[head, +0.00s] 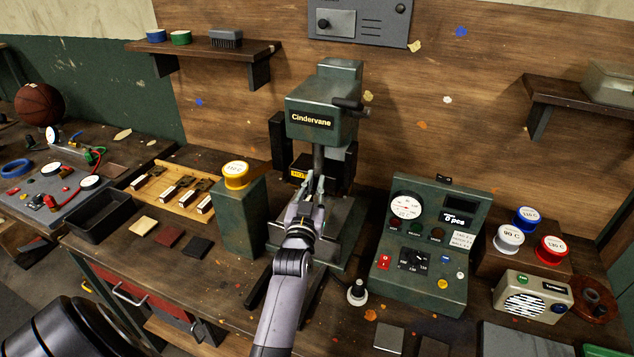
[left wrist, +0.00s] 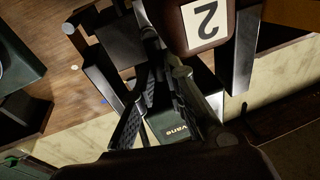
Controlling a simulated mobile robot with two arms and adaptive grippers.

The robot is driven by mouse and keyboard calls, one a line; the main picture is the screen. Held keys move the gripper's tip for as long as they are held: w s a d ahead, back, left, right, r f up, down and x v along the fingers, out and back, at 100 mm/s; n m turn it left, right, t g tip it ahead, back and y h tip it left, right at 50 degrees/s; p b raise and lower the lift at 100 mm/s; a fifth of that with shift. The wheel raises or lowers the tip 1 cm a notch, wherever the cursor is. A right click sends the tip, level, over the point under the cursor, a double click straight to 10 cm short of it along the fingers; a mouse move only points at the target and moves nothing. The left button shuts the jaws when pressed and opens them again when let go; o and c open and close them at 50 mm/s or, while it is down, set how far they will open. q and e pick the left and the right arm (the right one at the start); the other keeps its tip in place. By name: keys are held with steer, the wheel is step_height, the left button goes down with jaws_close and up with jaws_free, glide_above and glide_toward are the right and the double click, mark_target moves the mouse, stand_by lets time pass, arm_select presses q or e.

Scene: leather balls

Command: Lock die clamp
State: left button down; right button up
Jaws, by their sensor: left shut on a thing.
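The green press (head: 325,95) marked "Cindervane" stands at the back middle of the bench, with a vertical ram above its base. My left gripper (head: 312,188) is in front of the ram, low at the die area. Its fingers are closed on a small part there, which seems to be the die clamp; the fingers hide most of it. In the left wrist view the fingers (left wrist: 165,75) point towards the press, beside a dark brown block (left wrist: 203,22) labelled "2". The clamp's exact position cannot be told. My right gripper is not in view.
A green post with a yellow-topped spool (head: 236,175) stands close left of my arm. The green control box (head: 425,250) stands to the right. A black tray (head: 103,215) and a wooden rack (head: 165,192) are at left.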

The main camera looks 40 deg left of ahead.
arm_select(q)
steer(key=shift+n, duration=0.5)
steer(key=c, duration=1.6)
jaws_free()
steer(key=shift+a, duration=0.1)
steer(key=shift+c, duration=0.2)
steer(key=shift+r, duration=0.2)
step_height(320, 180, up, 10)
steer(key=shift+f, duration=0.2)
steer(key=shift+f, duration=0.1)
